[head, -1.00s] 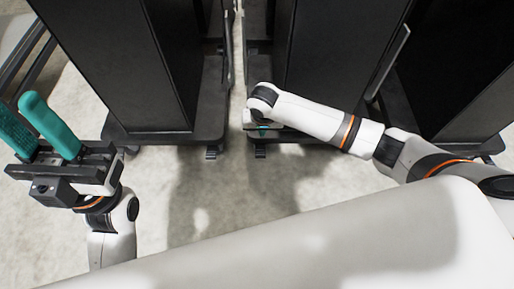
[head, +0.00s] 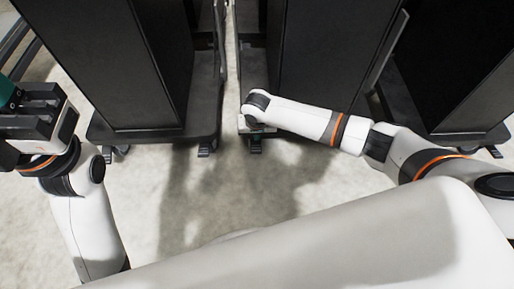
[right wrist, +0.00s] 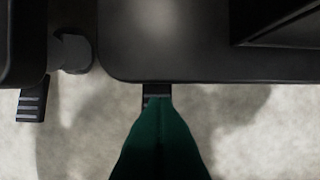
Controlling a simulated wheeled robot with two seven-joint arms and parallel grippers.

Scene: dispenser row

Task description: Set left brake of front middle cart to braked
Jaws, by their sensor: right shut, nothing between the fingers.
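The front middle cart (head: 325,65) is a tall dark cabinet on a low black base. Its left brake (head: 255,147) is a small dark pedal under the base's front left corner. In the right wrist view this pedal (right wrist: 150,92) is partly hidden behind my right gripper (right wrist: 158,98). Its green fingers are shut and empty, with the tips at or just over the pedal; contact cannot be told. In the head view my right wrist hides most of that gripper. My left gripper (head: 10,95) is at the left edge, mostly cut off.
Another dark cart (head: 125,70) stands to the left, its pedal (head: 206,151) close by; that pedal also shows in the right wrist view (right wrist: 31,105). A third cart (head: 450,70) stands to the right. A narrow gap separates the left and middle carts. The floor in front (head: 190,190) is clear.

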